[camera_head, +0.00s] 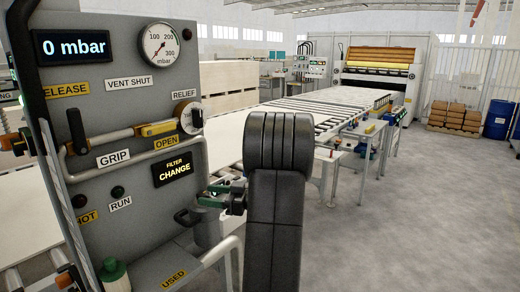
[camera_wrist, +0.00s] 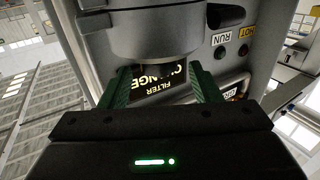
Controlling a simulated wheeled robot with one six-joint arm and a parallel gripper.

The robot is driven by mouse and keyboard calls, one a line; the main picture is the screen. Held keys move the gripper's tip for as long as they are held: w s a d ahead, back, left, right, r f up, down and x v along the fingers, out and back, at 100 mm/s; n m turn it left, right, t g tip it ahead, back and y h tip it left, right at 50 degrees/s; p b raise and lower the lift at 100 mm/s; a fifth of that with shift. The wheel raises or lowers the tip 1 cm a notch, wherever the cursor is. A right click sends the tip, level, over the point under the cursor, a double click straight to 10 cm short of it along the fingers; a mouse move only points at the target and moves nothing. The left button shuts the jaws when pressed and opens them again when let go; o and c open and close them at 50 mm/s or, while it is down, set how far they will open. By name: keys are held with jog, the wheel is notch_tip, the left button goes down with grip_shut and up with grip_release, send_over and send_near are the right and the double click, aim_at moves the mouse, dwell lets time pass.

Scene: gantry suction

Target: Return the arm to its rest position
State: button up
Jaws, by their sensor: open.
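My gripper (camera_head: 217,196) is open in front of the grey control panel (camera_head: 135,215), just right of the lit FILTER CHANGE display (camera_head: 172,168). My dark arm hides what is behind it. In the wrist view, turned over, the green fingers of my gripper (camera_wrist: 163,88) stand apart, with the display (camera_wrist: 160,78) showing between them. A grey cylinder (camera_wrist: 155,35) is close by at the top of that view. I see nothing held between the fingers; whether they touch the cylinder I cannot tell.
The panel carries a 0 mbar readout (camera_head: 75,47), a round gauge (camera_head: 160,43), a yellow-handled lever (camera_head: 157,129) and a bent tube (camera_head: 205,262). A roller conveyor (camera_head: 330,110) runs behind my arm. The floor (camera_head: 430,220) at right is clear.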

aim_at(202, 194)
jog(key=a, duration=0.3)
jog(key=shift+w+a, duration=0.2)
jog(key=shift+w, duration=0.1)
jog(key=shift+f+m+t+b, duration=0.2)
jog(key=shift+m+t+b, duration=0.2)
jog(key=shift+t, duration=0.2)
jog(key=shift+s+d+r+m+t+h+b, duration=0.15)
jog(key=shift+m+t+h+b, duration=0.35)
jog(key=shift+t, duration=0.4)
jog(key=shift+m+t+h+b, duration=0.4)
jog(key=shift+m+t+b, duration=0.2)
jog(key=shift+m+t, duration=0.3)
jog(key=m+t+h+b, duration=0.2)
jog(key=m+t+b, duration=0.1)
jog(key=t, duration=0.1)
jog(key=shift+h, duration=0.4)
jog(key=v, duration=1.3)
jog(key=shift+s+t, duration=0.15)
jog(key=shift+t, duration=0.15)
